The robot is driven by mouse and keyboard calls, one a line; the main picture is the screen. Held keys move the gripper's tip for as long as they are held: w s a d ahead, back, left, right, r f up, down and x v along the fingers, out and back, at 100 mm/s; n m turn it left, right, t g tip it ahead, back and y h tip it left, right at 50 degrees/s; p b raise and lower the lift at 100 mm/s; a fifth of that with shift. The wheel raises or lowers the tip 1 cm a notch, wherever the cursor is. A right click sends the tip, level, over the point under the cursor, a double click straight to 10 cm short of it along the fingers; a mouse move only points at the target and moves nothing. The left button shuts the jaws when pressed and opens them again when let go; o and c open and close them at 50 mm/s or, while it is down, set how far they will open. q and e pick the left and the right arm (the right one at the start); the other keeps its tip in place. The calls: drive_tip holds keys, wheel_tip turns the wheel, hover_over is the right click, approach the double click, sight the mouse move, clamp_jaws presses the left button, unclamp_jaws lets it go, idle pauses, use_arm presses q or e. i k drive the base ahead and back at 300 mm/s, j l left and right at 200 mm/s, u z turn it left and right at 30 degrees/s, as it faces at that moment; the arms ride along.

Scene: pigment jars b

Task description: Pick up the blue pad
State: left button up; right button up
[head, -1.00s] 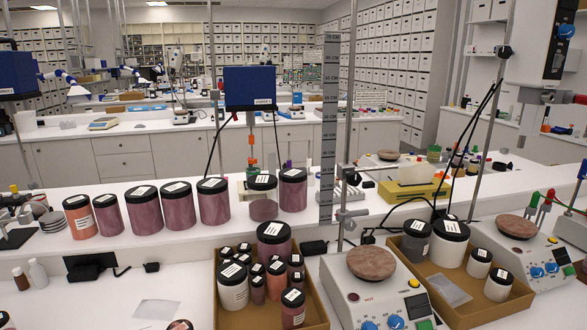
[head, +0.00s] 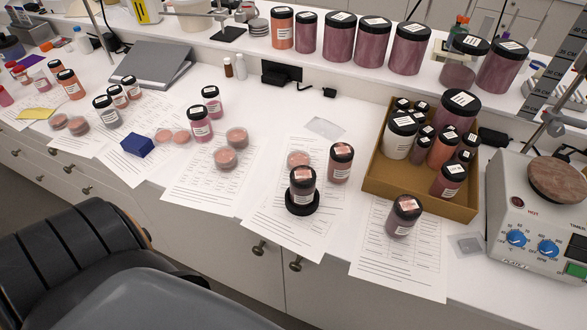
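The blue pad (head: 137,144) is a small, dark blue block. It lies on a printed paper sheet on the white bench, left of the middle in the head view and near the bench's front edge. Two pinkish round dishes (head: 172,136) lie just to its right, and a grey-pink jar with a black lid (head: 107,112) stands behind it to the left. Nothing covers the pad. Neither of my grippers shows in the head view.
A black chair (head: 85,250) stands in front of the bench at lower left. A grey closed laptop-like slab (head: 150,62) lies behind the pad. Several jars stand to the right, with a cardboard tray (head: 425,197) of jars and a hotplate (head: 535,225) farther right.

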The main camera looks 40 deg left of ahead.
sight(136, 144)
drive_tip(key=u, duration=2.3)
